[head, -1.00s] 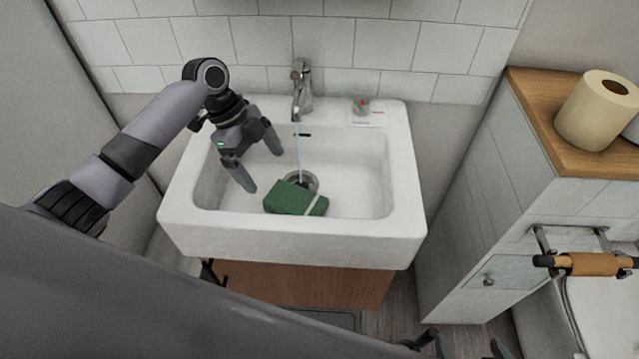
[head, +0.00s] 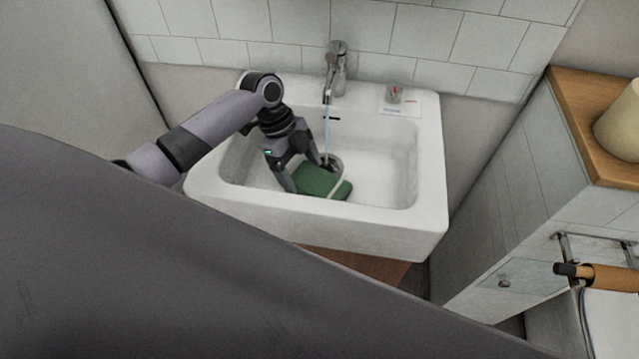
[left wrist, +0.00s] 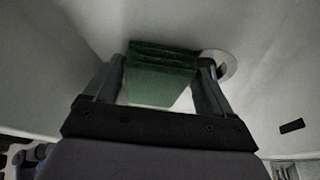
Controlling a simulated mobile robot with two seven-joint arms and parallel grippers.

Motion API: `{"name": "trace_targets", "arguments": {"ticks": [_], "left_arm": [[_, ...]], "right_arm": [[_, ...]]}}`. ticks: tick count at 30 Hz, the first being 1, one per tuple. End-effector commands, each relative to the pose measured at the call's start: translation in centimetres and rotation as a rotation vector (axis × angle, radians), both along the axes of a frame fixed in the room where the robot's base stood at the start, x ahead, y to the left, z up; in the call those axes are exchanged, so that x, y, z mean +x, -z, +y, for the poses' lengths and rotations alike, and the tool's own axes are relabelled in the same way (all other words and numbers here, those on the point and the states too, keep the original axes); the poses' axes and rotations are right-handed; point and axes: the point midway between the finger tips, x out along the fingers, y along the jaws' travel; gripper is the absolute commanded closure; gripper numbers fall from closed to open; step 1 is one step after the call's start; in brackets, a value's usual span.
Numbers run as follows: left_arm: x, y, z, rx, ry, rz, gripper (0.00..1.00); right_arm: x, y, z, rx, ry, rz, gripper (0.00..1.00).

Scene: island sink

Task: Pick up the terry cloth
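My left gripper (head: 305,174) is down in the basin at the cloth. In the left wrist view the green cloth (left wrist: 162,75) sits between the two spread fingers of the gripper (left wrist: 160,85). The fingers are apart, one on each side of the cloth; whether they press on it I cannot tell. My right gripper is not in view.
A faucet (head: 336,72) stands at the back of the sink, with a thin stream of water falling into the basin. A small item (head: 394,92) lies on the back right rim. A cabinet with a wooden top (head: 568,125) and a paper roll (head: 622,122) stands at the right.

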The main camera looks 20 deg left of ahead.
Motion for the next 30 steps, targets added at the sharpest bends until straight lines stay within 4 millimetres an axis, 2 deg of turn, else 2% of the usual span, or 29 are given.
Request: {"name": "trace_targets", "arguments": {"ticks": [1, 2, 4, 5, 12, 17, 23, 30], "left_arm": [[0.0, 0.0, 0.0, 0.0, 0.0, 0.0, 0.36], [0.0, 0.0, 0.0, 0.0, 0.0, 0.001, 0.46], [0.0, 0.0, 0.0, 0.0, 0.0, 0.0, 0.46], [0.0, 0.0, 0.0, 0.0, 0.0, 0.0, 0.51], [0.0, -0.2, 0.0, 0.0, 0.0, 0.0, 0.51], [0.1, -1.4, 0.1, 0.0, 0.001, -0.003, 0.51], [0.2, -4.9, 0.1, -0.001, 0.001, -0.006, 0.51], [0.1, -11.6, 0.0, 0.0, 0.001, -0.007, 0.51]], "right_arm": [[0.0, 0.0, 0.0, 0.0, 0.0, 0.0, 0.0], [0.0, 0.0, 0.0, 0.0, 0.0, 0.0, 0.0], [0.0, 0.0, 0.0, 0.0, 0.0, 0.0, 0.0], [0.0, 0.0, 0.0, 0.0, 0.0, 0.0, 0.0], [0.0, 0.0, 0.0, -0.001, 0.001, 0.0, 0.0], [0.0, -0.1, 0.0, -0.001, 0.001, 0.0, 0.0], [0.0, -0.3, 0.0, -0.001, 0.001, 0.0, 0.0], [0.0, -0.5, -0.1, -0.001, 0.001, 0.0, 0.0]]}}
